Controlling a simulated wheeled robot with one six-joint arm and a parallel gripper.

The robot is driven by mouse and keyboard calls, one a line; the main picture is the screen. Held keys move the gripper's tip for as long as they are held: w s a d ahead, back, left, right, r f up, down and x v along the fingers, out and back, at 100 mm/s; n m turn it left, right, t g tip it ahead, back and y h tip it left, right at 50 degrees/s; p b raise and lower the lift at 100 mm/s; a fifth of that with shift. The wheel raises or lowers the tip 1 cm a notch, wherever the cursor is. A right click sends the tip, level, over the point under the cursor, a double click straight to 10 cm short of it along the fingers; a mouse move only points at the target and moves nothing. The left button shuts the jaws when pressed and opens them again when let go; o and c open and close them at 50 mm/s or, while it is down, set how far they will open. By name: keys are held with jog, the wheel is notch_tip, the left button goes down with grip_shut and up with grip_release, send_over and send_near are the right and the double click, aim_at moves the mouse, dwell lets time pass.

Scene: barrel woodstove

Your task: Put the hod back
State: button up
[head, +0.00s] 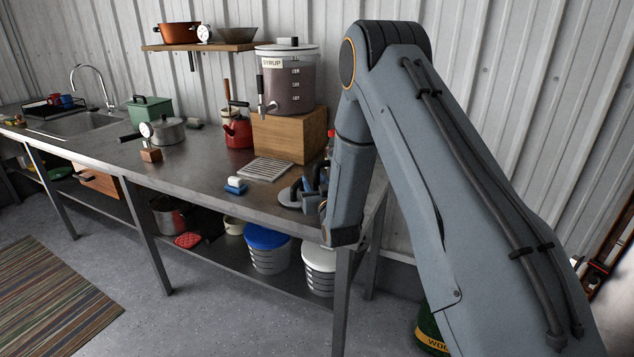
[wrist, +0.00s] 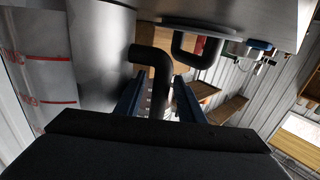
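I cannot make out for sure which thing is the hod. A green container with a yellow label (head: 432,330) stands on the floor, mostly hidden behind my arm. My gripper (head: 311,188) is low over the right end of the counter, partly hidden by my wrist. Beside it is a grey round metal piece with a dark handle (head: 288,194). In the wrist view a bent black handle (wrist: 155,75) reaches between my two blue fingers (wrist: 160,98), with narrow gaps at its sides; the fingers look open. A second black loop handle (wrist: 196,55) is farther right.
Floor (head: 220,320) in front is clear.

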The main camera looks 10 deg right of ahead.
jog(key=shift+r, duration=0.25)
jog(key=s+b, duration=0.1)
jog(key=s, duration=0.3)
jog(key=s+b, duration=0.1)
jog(key=s, duration=0.2)
jog(key=s+d+b, duration=0.1)
jog(key=s, duration=0.3)
jog(key=shift+s+f, duration=0.1)
jog(key=shift+s, duration=0.25)
jog(key=shift+s+d+f+g, duration=0.1)
jog(key=shift+s+f+g, duration=0.1)
jog(key=shift+g, duration=0.35)
jog(key=shift+s+d+f+g, duration=0.1)
jog(key=shift+s+f+g, duration=0.05)
jog(key=shift+g, duration=0.4)
jog(key=s+d+g+h, duration=0.1)
jog(key=s+g, duration=1.3)
jog(key=s, duration=1.5)
jog(key=shift+d+f+m+g, duration=0.2)
jog(key=shift+d+m+g, duration=0.15)
jog(key=shift+d, duration=0.25)
